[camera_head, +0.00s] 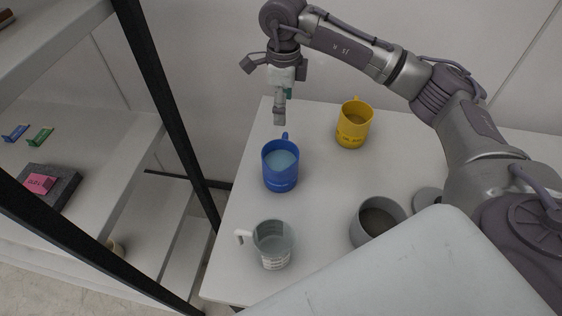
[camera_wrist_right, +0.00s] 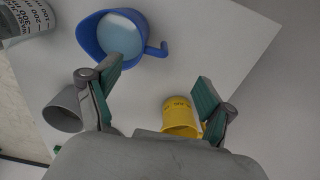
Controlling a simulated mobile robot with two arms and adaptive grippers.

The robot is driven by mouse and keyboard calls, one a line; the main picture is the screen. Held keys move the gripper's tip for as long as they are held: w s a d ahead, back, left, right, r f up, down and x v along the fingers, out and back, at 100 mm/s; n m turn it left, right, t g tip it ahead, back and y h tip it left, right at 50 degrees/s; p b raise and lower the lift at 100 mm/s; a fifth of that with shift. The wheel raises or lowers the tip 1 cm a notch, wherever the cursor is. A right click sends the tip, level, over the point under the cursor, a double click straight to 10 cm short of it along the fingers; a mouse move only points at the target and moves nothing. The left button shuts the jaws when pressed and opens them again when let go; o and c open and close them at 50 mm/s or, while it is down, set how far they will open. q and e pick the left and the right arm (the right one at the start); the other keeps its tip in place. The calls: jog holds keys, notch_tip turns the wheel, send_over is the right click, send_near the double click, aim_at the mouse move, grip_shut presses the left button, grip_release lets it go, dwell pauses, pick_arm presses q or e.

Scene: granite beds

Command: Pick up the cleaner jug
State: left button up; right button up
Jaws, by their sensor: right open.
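A blue jug (camera_head: 280,167) with pale blue liquid stands upright on the white table, its handle towards the back. A yellow jug (camera_head: 353,128) with dark print stands further back to the right. I cannot read which one is marked as cleaner. My right gripper (camera_head: 279,116) hangs just above and behind the blue jug's handle, apart from it. In the right wrist view the open, empty fingers (camera_wrist_right: 160,88) have the blue jug (camera_wrist_right: 115,38) ahead and the yellow jug (camera_wrist_right: 179,116) between and below them.
A grey pot (camera_head: 358,227) and a grey round piece (camera_head: 427,197) sit at the right of the white table (camera_head: 318,195). A black-framed shelf (camera_head: 175,110) with small items stands close on the left. The wall is right behind the table.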

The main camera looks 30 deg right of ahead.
send_over(284, 136)
jog(key=f, duration=0.4)
jog(key=shift+w+d+f+p, duration=0.1)
jog(key=shift+w+p, duration=0.25)
jog(key=shift+p, duration=0.05)
jog(key=shift+f, duration=0.3)
jog(key=f+p, duration=0.1)
jog(key=f, duration=0.1)
jog(key=s+f+p, duration=0.1)
jog(key=f, duration=0.1)
jog(key=shift+f, duration=0.15)
jog(key=shift+w+f, duration=0.1)
jog(key=shift+f, duration=0.1)
jog(key=c, duration=1.5)
jog(key=shift+r, duration=0.25)
